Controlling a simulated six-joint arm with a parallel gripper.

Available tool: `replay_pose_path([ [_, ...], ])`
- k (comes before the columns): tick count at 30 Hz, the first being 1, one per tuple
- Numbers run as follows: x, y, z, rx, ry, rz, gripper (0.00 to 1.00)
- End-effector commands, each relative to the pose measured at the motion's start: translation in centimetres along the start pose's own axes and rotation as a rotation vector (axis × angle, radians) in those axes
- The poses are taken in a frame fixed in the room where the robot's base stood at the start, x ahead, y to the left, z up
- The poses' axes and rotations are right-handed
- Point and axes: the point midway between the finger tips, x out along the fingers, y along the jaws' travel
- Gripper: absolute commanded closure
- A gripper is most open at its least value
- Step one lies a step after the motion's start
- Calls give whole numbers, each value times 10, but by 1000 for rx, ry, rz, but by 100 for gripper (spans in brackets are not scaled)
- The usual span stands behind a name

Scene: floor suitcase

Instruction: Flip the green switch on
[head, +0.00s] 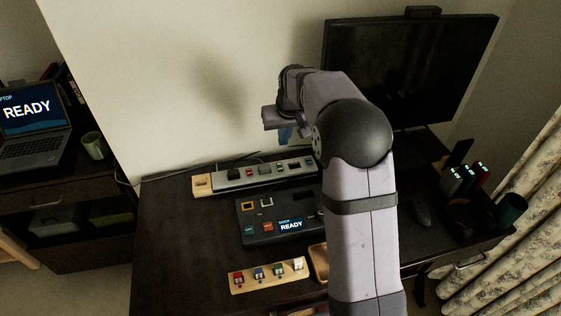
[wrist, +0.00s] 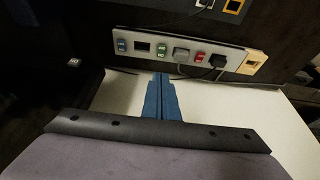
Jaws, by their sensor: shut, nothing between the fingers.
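A pale power strip (head: 228,183) lies along the wall at the back of the desk; it also shows in the wrist view (wrist: 262,50). It carries a green switch (wrist: 162,49) between an empty socket and a grey plug. The green switch shows small in the head view (head: 280,168). I cannot tell its position. My gripper (head: 286,134) hangs above the strip near the wall, its blue fingers shut and empty. In the wrist view the fingertips (wrist: 161,75) appear just below the green switch, apart from it as far as I can tell.
The strip also has a red switch (wrist: 199,57), a blue switch (wrist: 122,45) and a black plug (wrist: 218,62). A dark dock (head: 259,237) reading READY lies in front. A wooden board (head: 268,285) with several coloured pieces lies nearer. A monitor (head: 410,65) stands right.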

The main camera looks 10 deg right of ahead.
Motion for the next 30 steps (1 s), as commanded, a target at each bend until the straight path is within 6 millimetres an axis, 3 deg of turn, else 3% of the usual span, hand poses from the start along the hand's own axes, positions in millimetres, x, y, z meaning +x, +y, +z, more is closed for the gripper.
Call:
replay_pose_path([
  [17, 5, 0, -2, 0, -1, 0, 100],
  [23, 27, 0, -1, 0, -5, 0, 100],
  [30, 69, 0, -1, 0, -5, 0, 100],
])
